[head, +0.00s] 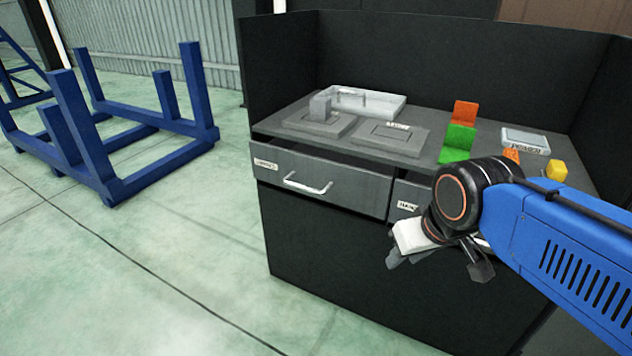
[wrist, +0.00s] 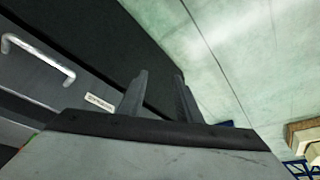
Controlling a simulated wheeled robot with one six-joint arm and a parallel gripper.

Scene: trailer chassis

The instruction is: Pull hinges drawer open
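The black workbench has two grey drawers side by side under its top. The left drawer (head: 335,181) has a white bar handle (head: 307,184) and a small label (head: 265,164) too blurred to read; a dark gap shows above its front. The right drawer's label (head: 407,206) is also unclear, and my arm hides most of that drawer. My gripper (head: 438,264) is open and empty in front of the right drawer. In the wrist view its two fingers (wrist: 160,98) stand apart, with a drawer handle (wrist: 38,55) and a label (wrist: 100,102) to their left.
The bench top (head: 290,137) carries a grey tray (head: 390,103), flat grey fixtures (head: 390,137), orange and green brackets (head: 459,142), a labelled box (head: 525,141) and a yellow block (head: 557,170). Dark panels enclose its back. A blue frame (head: 75,135) stands left; floor between is clear.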

